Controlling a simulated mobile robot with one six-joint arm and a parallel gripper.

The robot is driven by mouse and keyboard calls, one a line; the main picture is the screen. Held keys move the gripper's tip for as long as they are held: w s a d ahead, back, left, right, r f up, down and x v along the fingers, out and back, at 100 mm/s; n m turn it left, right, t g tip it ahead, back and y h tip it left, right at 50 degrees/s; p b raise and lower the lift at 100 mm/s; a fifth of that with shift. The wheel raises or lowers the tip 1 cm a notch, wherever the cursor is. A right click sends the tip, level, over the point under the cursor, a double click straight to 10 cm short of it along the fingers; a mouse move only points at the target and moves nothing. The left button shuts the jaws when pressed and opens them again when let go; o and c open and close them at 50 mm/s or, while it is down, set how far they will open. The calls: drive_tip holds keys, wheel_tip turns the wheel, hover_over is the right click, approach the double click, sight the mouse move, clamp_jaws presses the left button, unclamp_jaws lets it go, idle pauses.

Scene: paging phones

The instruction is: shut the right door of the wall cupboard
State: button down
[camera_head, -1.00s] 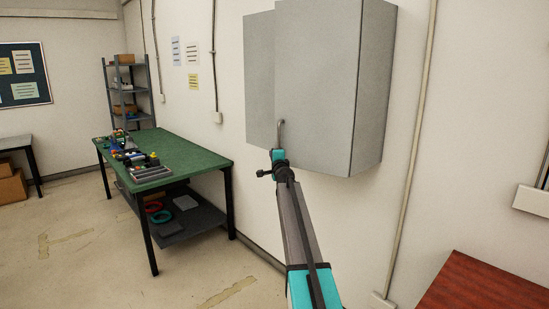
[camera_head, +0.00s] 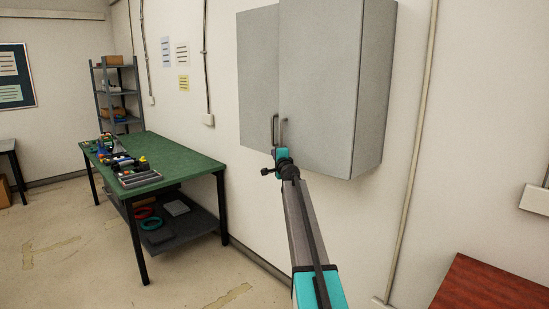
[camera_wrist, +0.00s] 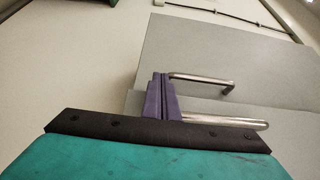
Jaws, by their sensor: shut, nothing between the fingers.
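The grey wall cupboard (camera_head: 374,95) hangs on the wall in the head view. Its right door (camera_head: 318,80) stands slightly proud of the left door (camera_head: 257,70), so it is a little ajar. Each door has a metal bar handle; the right door's handle (camera_head: 284,131) is beside the left one (camera_head: 274,128). My gripper (camera_head: 281,153) is shut and empty, at the lower inner corner of the right door, just below its handle. In the wrist view its purple fingers (camera_wrist: 162,80) lie by the handle ends; whether they touch the door is unclear.
A green-topped workbench (camera_head: 190,165) with parts on it stands to the left, with a grey shelf rack (camera_head: 117,95) behind. A red-brown tabletop (camera_head: 490,290) is at the lower right. The wall below the cupboard is clear.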

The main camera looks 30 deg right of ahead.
drive_tip(key=shift+d, duration=0.35)
drive_tip(key=shift+a, duration=0.15)
drive_tip(key=s+a+p, duration=0.2)
drive_tip(key=a, duration=0.4)
drive_tip(key=s+a+p, duration=0.2)
drive_tip(key=s+a, duration=0.1)
drive_tip(key=a, duration=0.3)
drive_tip(key=shift+s+a+p, duration=0.3)
drive_tip(key=shift+p, duration=0.05)
idle(0.5)
